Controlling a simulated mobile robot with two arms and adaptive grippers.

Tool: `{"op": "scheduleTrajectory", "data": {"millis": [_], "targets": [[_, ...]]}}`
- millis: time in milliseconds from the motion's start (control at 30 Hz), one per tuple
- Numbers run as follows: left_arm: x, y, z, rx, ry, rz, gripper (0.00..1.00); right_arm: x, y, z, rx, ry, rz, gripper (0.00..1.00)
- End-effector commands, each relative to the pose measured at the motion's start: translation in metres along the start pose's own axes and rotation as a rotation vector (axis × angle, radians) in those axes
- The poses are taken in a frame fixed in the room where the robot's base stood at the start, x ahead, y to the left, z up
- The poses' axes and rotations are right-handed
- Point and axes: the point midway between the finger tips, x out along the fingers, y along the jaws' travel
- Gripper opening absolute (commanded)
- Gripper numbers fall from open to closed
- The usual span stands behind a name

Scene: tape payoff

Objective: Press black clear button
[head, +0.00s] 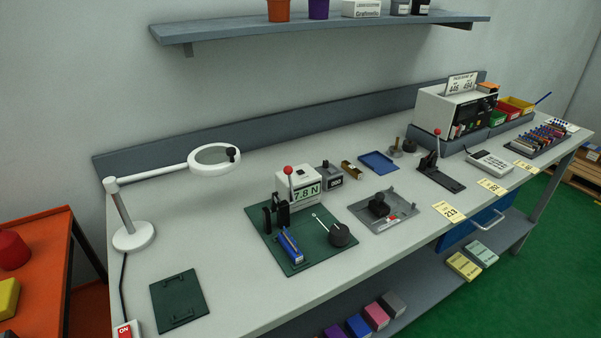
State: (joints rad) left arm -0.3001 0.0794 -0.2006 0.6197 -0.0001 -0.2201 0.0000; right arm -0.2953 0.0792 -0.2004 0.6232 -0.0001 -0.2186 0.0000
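No part labelled as a clear button can be read in the head view. A white meter box (312,179) with a green display reading 7.8 N stands on a dark green plate (268,249). A lever with a red ball (288,170) stands at its front left, and a blue part (290,246) lies in front of it. A round black knob (341,235) sits on the plate's right side. A black block (378,205) stands on a grey tray (400,220) to the right. I cannot tell which black part is the button. Neither gripper is in view.
A magnifier lamp (133,236) stands at the bench's left. A dark green mat (177,300) lies in front of it. A red-knobbed lever press (437,168), a keypad device (491,163) and a large white-and-black unit (458,108) stand on the right. A shelf (320,27) hangs above.

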Motion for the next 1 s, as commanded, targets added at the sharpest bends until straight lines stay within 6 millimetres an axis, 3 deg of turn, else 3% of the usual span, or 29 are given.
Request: {"op": "scheduleTrajectory", "data": {"millis": [67,1000], "targets": [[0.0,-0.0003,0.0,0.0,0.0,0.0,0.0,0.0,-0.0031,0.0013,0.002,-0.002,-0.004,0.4],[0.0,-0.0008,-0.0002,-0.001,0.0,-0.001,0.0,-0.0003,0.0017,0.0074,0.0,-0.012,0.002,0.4]]}}
